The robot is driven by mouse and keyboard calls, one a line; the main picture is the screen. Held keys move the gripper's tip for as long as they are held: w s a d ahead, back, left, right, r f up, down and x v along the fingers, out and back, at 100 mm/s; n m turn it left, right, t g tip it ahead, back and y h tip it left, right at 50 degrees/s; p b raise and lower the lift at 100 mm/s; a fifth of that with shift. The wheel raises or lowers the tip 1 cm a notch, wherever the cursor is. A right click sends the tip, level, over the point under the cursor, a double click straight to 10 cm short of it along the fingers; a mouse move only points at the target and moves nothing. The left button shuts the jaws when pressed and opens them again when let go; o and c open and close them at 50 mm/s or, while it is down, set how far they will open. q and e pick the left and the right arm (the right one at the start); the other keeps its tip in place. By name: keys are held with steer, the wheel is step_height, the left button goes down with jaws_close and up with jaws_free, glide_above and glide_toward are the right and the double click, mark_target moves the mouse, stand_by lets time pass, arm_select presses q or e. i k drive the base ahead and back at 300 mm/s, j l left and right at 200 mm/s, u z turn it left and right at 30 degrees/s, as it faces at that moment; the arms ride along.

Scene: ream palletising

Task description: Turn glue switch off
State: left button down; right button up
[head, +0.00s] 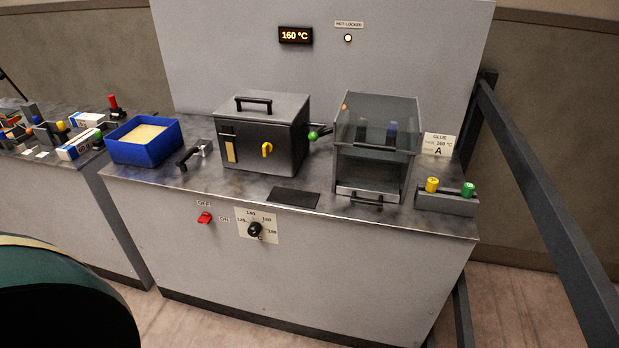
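The glue switch is a red toggle (205,217) on the front panel of the grey cabinet, in the head view. An OFF label (204,203) sits above it and an ON label (224,219) to its right. The red part appears turned sideways, but its exact position is too small to tell. A black temperature dial (255,230) on a white scale plate is to its right. The display (295,35) above reads 160 °C. Neither gripper is in view.
On the cabinet's metal top (230,185) stand a blue bin (146,150), a dark box with a yellow knob (264,145), a clear-sided box (374,150) and a grey holder (446,203). A dark rail (545,200) runs at right. The floor in front is partly visible.

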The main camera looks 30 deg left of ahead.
mark_target(205, 219)
steer(key=j+u, duration=0.2)
steer(key=u, duration=0.3)
steer(key=j+u, duration=0.2)
steer(key=u, duration=0.25)
steer(key=j+u, duration=0.2)
steer(key=u, duration=0.3)
steer(key=i, duration=0.05)
